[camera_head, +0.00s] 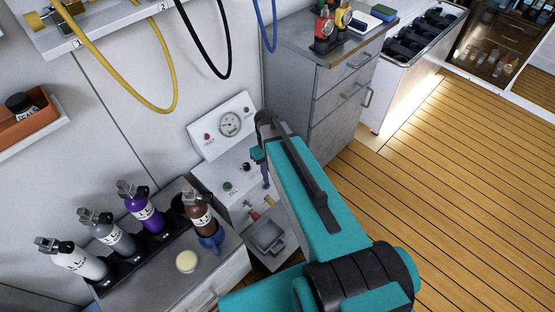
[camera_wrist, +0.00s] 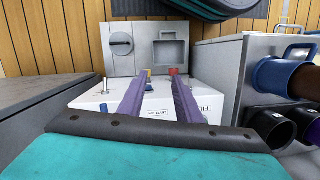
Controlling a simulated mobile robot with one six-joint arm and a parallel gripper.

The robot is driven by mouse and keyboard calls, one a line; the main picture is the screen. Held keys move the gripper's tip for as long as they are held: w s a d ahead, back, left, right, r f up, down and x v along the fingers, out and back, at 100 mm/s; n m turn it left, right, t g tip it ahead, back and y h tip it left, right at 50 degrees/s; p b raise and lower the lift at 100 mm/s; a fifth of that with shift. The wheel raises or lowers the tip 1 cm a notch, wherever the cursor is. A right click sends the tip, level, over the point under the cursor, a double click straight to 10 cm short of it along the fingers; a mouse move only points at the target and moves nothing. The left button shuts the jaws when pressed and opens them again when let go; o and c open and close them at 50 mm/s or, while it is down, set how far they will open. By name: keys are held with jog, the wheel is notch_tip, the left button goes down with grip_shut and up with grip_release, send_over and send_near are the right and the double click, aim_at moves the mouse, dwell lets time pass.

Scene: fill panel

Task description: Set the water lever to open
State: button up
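The fill panel (camera_head: 226,178) stands against the wall, with a gauge face above a lower box and a small basin (camera_head: 266,236) at its foot. Small coloured levers (camera_head: 254,215) sit just above the basin. In the wrist view a blue piece with a yellow top (camera_wrist: 148,76) and a red-orange piece (camera_wrist: 173,71) show at the panel's far edge; I cannot tell which is the water lever or its setting. My gripper (camera_wrist: 157,88) has its two purple fingers apart over the white panel, with nothing seen between them. In the head view my arm hides part of the panel.
Several bottles (camera_head: 145,208) stand in a rack left of the panel, with a brown bottle (camera_head: 200,213) closest to it. A grey drawer cabinet (camera_head: 335,95) is close on the right. Hoses (camera_head: 160,105) hang above. The wooden floor (camera_head: 455,190) is clear on the right.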

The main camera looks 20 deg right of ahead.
jog(key=w+d+r+n+t+b, duration=0.1)
jog(key=w+d+r+t+b, duration=0.1)
jog(key=w+d+r+b, duration=0.5)
jog(key=shift+w+d+r+n+b, duration=0.4)
jog(key=shift+w+r+b, duration=0.2)
jog(key=shift+w+b, duration=1.8)
jog(key=shift+w+f, duration=0.15)
jog(key=shift+f+b, duration=0.8)
jog(key=shift+f, duration=6)
jog(key=shift+c, duration=0.2)
grip_shut()
